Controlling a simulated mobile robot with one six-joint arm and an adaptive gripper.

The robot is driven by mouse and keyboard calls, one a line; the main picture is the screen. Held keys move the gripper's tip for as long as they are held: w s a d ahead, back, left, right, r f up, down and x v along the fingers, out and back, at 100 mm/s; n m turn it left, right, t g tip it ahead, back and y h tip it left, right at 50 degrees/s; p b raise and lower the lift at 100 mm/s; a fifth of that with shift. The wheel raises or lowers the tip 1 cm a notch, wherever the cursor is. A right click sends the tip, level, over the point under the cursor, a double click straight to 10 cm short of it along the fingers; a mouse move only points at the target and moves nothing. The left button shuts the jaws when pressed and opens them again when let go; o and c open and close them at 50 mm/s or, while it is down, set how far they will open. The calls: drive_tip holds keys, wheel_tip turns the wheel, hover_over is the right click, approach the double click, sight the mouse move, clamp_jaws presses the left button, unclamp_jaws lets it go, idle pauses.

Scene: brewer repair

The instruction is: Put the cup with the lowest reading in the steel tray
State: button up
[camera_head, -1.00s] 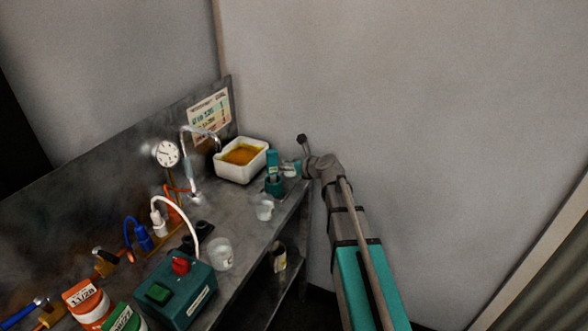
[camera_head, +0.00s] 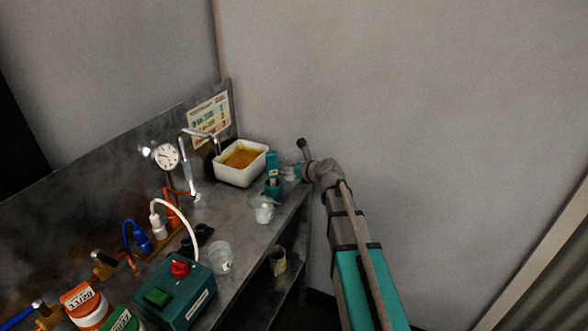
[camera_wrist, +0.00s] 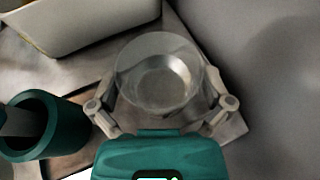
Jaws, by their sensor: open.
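In the wrist view a clear, empty-looking cup (camera_wrist: 160,75) stands between the two fingers of my gripper (camera_wrist: 160,108). The fingers are spread on either side of its near half, and I cannot tell whether they touch it. In the head view my gripper (camera_head: 298,171) is at the bench's far right corner, small and partly hidden by the teal holder. Two more pale clear cups stand on the bench: one (camera_head: 264,213) in front of the teal holder, one (camera_head: 220,258) beside the green box. No reading is legible. I cannot make out the steel tray for certain.
A white basin (camera_head: 240,176) with amber liquid is left of my gripper. The teal holder (camera_wrist: 42,125) stands close on the left in the wrist view. A gauge (camera_head: 166,156), hoses and a green switch box (camera_head: 175,295) line the bench. A wall is at right.

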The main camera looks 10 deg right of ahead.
drive_tip(key=shift+r, duration=0.1)
drive_tip(key=shift+s+r, duration=0.1)
drive_tip(key=shift+r, duration=0.05)
drive_tip(key=p+v, duration=0.5)
drive_tip(key=v, duration=0.6)
drive_tip(key=shift+s+d+r, duration=0.15)
drive_tip(key=shift+s+d, duration=0.05)
drive_tip(key=shift+s, duration=0.1)
idle(0.3)
